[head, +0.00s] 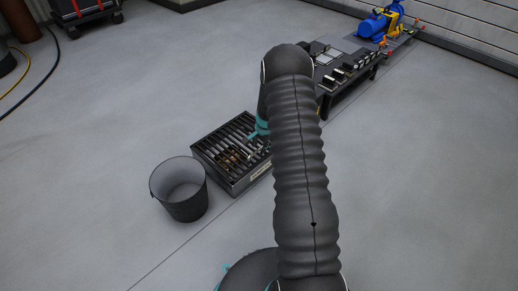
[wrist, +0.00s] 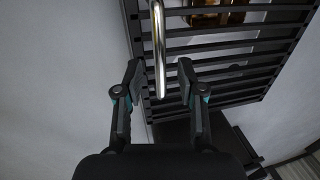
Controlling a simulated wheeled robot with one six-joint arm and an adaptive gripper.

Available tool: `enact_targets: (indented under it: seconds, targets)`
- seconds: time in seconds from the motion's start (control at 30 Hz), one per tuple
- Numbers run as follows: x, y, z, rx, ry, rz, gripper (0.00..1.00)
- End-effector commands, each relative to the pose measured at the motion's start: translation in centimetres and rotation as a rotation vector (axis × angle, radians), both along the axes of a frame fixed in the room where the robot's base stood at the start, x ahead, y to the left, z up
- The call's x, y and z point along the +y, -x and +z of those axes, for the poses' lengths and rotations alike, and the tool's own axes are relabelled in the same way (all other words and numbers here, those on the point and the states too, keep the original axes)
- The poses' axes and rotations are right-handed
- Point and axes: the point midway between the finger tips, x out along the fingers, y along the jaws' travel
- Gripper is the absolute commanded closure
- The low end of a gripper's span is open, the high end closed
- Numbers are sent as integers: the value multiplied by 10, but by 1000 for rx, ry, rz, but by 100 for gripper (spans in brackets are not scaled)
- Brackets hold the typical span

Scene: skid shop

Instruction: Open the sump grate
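The sump grate (head: 212,147) is a dark slatted panel on a low black box on the floor, in the middle of the head view. In the wrist view its bars (wrist: 225,80) fill the upper right. A shiny metal handle (wrist: 159,45) runs down from the top edge there. My gripper (wrist: 160,78) is open, with one finger on each side of the handle's lower end; I see gaps on both sides. In the head view my gripper (head: 258,132) is over the grate's right side, and my arm hides part of that side.
A dark bucket (head: 180,190) stands on the floor just left of the grate box. A low black bench (head: 345,72) with small parts stands behind to the right. A blue pump (head: 375,25) is farther back. Brownish objects (wrist: 208,15) show at the grate.

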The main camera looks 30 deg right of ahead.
Motion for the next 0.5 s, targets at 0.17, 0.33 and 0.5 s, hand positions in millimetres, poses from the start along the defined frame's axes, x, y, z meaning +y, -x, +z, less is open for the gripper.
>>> enact_targets:
  seconds: [0.17,0.33,0.5]
  targets:
    - [1,-2,-12,1,1,1,61]
    - [1,-2,-14,0,0,1,61]
    - [1,-2,-13,0,0,1,69]
